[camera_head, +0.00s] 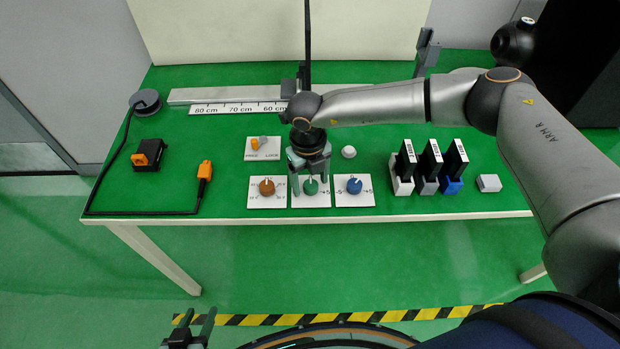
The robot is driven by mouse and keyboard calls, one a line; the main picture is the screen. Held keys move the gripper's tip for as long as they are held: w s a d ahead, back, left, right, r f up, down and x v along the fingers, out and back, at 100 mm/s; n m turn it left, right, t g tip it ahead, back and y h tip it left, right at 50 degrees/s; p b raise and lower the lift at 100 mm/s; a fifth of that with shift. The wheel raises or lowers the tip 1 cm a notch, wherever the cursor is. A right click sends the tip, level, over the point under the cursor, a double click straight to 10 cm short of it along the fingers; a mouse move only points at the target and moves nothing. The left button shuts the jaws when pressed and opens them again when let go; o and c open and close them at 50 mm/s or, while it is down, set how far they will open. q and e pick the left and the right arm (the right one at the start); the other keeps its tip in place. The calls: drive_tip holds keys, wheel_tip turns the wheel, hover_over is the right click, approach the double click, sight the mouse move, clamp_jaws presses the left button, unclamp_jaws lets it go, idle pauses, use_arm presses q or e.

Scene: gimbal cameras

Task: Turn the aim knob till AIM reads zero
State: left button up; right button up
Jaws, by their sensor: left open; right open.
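Three knobs stand on white plates at the table's front: a brown-orange knob (267,187), a green knob (311,187) and a blue knob (354,186). Each plate has small scale marks. I cannot read which knob is the aim knob, and I see no AIM readout. My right gripper (310,178) points down over the green knob, open, with its fingers at either side of it. I cannot tell whether they touch it. My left gripper (194,322) is open and empty, low in front of the table.
An orange lever (262,142) sits on a FREE/LOCK plate. A ruled rail (235,108) runs behind. A black box (149,155) and a cable with an orange plug (205,171) lie left.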

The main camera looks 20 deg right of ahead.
drive_tip(key=shift+c, duration=0.3)
clamp_jaws()
idle(0.5)
drive_tip(key=n+b, duration=0.1)
drive_tip(key=n, duration=0.1)
drive_tip(key=shift+f+n+b, duration=0.1)
drive_tip(key=shift+n+b, duration=0.25)
drive_tip(key=shift+n, duration=0.05)
drive_tip(key=n+b, duration=0.2)
drive_tip(key=n, duration=0.1)
drive_tip(key=shift+n, duration=0.6)
drive_tip(key=shift+n+b, duration=0.3)
